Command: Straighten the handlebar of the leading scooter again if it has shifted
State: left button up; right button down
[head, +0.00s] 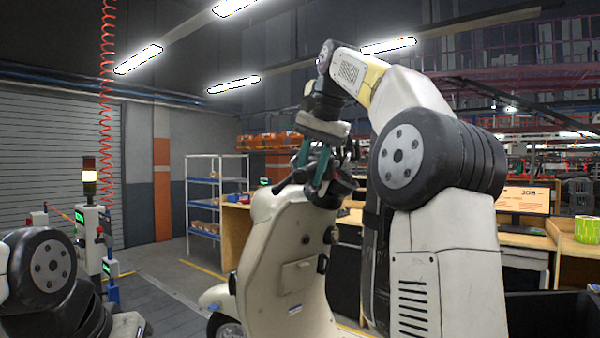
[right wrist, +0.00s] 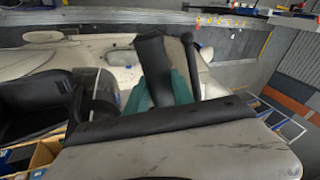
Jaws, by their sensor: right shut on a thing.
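The cream scooter (head: 262,250) stands upright in the middle of the head view, its inner leg shield facing me. Its dark handlebar (head: 338,187) is at the top, partly hidden by my right gripper. My right gripper (head: 316,172) reaches down from above with teal fingers and is shut on the handlebar. In the right wrist view, a black bar of the handlebar (right wrist: 153,65) rises between the teal fingers (right wrist: 158,92). I cannot tell how straight the handlebar is. My left arm shows at the lower left of the head view; its gripper is out of view.
A signal post with a lit lamp (head: 89,178) is at the far left. Wooden workbenches (head: 525,238) stand behind on the right, with a green tape roll (head: 587,230). Floor left of the scooter is clear.

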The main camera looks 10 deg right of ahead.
jog(key=shift+w+a+r+m, duration=0.3)
jog(key=shift+w+a+r, duration=0.1)
jog(key=shift+a, duration=0.2)
jog(key=shift+w+a+r+m, duration=0.3)
jog(key=shift+w+a+r, duration=0.1)
jog(key=shift+a, duration=0.2)
